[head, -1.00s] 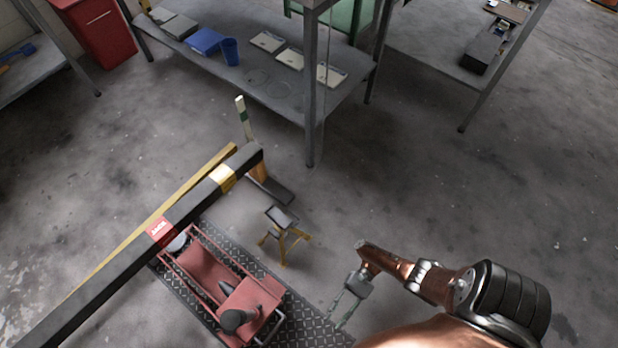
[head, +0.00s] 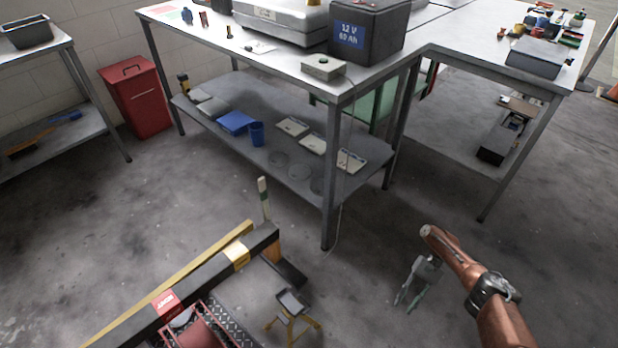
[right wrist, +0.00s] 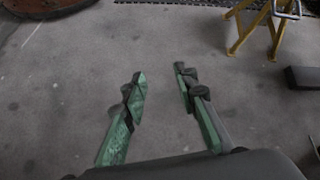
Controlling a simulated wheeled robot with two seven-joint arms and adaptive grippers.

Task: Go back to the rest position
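My right gripper (head: 409,299) hangs at the end of my copper-coloured right arm at the lower right of the head view, pointing down over bare floor. In the right wrist view its two green-and-grey fingers (right wrist: 160,90) stand apart with only concrete floor between them, so it is open and empty. It is to the right of the small yellow stand (head: 292,318), whose yellow legs also show at the top right of the right wrist view (right wrist: 262,30). My left gripper is not in either view.
A long black beam (head: 190,288) with a red label lies over the red dyno frame (head: 195,333) at lower left. A workbench (head: 290,68) bears a 12 V battery (head: 368,32). A red bin (head: 140,100) stands at left. Floor around my right gripper is clear.

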